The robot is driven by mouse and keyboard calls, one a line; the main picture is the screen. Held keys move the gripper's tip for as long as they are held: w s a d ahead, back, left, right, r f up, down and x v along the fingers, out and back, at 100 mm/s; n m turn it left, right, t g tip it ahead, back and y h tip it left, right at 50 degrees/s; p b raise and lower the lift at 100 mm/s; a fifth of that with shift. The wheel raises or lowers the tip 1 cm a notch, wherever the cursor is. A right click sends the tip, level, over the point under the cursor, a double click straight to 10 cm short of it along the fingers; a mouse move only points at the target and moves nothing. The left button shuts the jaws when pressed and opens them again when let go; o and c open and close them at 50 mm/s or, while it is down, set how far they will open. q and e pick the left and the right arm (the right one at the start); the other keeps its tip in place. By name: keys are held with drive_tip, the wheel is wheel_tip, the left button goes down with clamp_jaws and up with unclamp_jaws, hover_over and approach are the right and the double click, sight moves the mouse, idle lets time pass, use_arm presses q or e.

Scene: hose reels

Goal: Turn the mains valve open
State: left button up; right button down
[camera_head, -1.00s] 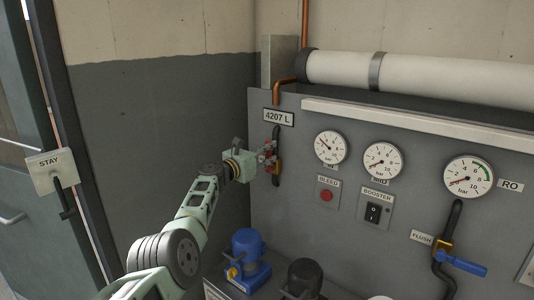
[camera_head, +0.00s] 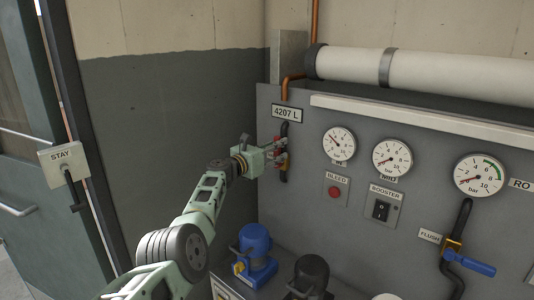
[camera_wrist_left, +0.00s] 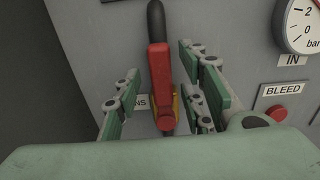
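The mains valve has a red handle (camera_wrist_left: 160,82) on a yellow body, set in a short black vertical pipe (camera_head: 285,130) on the grey panel. In the left wrist view the handle looks roughly in line with the pipe. A label ending in "NS" is partly hidden behind it. My left gripper (camera_wrist_left: 162,90) is open, with one finger on each side of the handle and a gap showing on both sides. In the head view the left gripper (camera_head: 279,153) is at the valve and partly covers it. My right gripper is not in view.
Gauges, a red BLEED button (camera_head: 334,191) and a BOOSTER switch (camera_head: 381,209) are right of the valve. A blue-handled FLUSH valve (camera_head: 470,263) is farther right. A blue pump (camera_head: 254,250) stands below. A door (camera_head: 35,200) is at left.

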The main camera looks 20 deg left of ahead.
use_arm(q)
drive_tip(key=v, duration=1.2)
idle(0.3)
drive_tip(key=shift+d+f, duration=0.1)
